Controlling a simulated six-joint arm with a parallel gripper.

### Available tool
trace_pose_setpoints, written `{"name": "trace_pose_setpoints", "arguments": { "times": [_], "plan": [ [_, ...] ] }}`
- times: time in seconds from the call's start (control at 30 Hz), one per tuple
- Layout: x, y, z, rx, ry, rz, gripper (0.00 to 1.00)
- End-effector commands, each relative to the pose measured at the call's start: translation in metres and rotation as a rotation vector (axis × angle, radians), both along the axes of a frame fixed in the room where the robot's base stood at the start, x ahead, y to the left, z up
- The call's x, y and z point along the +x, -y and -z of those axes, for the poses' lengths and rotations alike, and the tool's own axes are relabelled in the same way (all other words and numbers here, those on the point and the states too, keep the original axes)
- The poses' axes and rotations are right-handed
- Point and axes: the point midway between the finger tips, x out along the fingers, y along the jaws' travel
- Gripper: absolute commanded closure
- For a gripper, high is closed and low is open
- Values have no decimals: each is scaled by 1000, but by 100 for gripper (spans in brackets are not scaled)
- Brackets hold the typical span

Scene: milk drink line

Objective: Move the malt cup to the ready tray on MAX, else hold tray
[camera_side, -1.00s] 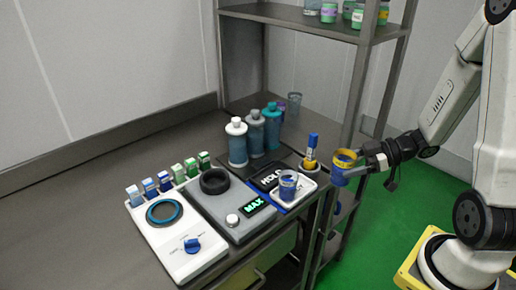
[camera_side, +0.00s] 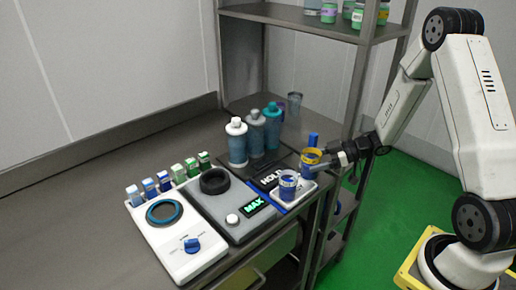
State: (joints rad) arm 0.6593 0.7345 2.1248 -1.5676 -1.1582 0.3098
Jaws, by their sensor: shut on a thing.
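I cannot tell how far the cup is above the surface. The white tray (camera_side: 303,192), with partly hidden lettering and a blue front edge, carries another clear cup with blue contents (camera_side: 287,184). The dark hold tray (camera_side: 268,177), lettered HOLD, lies to its left, partly covered. The display (camera_side: 254,205) reads MAX in green.
A grey machine (camera_side: 226,208) and a white unit with a blue knob (camera_side: 175,247) stand at left. Several bottles (camera_side: 237,145) stand behind the hold tray. A blue-topped item (camera_side: 313,138) is directly behind the held cup. A shelf post (camera_side: 362,80) rises nearby.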

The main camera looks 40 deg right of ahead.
Motion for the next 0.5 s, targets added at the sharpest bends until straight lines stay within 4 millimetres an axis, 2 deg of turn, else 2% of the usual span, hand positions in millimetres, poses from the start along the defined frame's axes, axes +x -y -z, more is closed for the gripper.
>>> {"name": "trace_pose_setpoints", "arguments": {
  "times": [0.23, 0.5],
  "plan": [
    [18, 4, 22, 0, 1, -1, 100],
    [23, 5, 28, 0, 1, 0, 100]
  ]
}}
